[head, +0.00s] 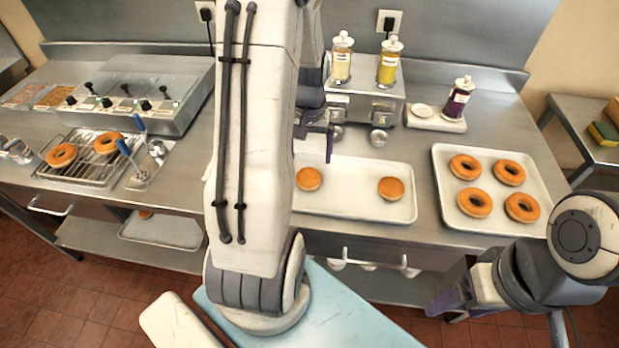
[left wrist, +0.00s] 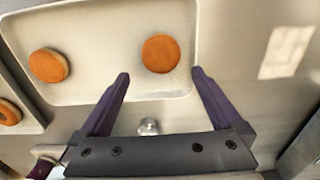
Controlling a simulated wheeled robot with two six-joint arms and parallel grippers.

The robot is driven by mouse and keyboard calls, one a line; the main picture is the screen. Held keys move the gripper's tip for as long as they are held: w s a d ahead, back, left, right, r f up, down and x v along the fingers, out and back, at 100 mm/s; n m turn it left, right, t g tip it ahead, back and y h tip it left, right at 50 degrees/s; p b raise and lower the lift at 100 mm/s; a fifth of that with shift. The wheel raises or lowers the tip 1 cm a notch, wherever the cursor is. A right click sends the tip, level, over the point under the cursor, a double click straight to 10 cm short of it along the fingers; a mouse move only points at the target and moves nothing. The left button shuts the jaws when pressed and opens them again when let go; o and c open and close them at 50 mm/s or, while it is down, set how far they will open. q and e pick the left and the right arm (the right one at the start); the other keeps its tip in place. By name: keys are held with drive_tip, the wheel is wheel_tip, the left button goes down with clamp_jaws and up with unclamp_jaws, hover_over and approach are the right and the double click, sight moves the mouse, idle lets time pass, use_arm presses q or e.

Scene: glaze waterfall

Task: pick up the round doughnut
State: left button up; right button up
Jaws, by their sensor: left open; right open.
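Two round doughnuts without holes lie on the middle tray (head: 345,207). The left one (head: 309,179) shows in the left wrist view (left wrist: 160,53) just beyond and between my fingertips. The other (head: 391,188) is at the left in the left wrist view (left wrist: 48,65). My left gripper (head: 322,140) is open and empty over the back of the middle tray, partly hidden by my arm. Its two purple fingers spread apart in the left wrist view (left wrist: 160,74). My right gripper (head: 447,297) is open at the lower right, in front of the counter and away from the doughnuts.
Several ring doughnuts (head: 472,202) lie on the right tray (head: 440,165). Two more (head: 61,155) sit on the wire rack (head: 82,172) at left. Bottles (head: 388,62) stand on a metal stand (head: 362,103) behind the middle tray. A topping unit (head: 130,95) stands at back left.

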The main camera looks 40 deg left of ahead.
sight(309, 175)
use_arm(q)
wheel_tip(309, 175, down, 3)
drive_tip(key=f+p, duration=0.1)
drive_tip(key=f, duration=0.3)
drive_tip(key=shift+s+p, duration=0.2)
drive_tip(key=shift+p, duration=0.15)
drive_tip(key=shift+f, duration=0.65)
drive_tip(key=c, duration=1.1)
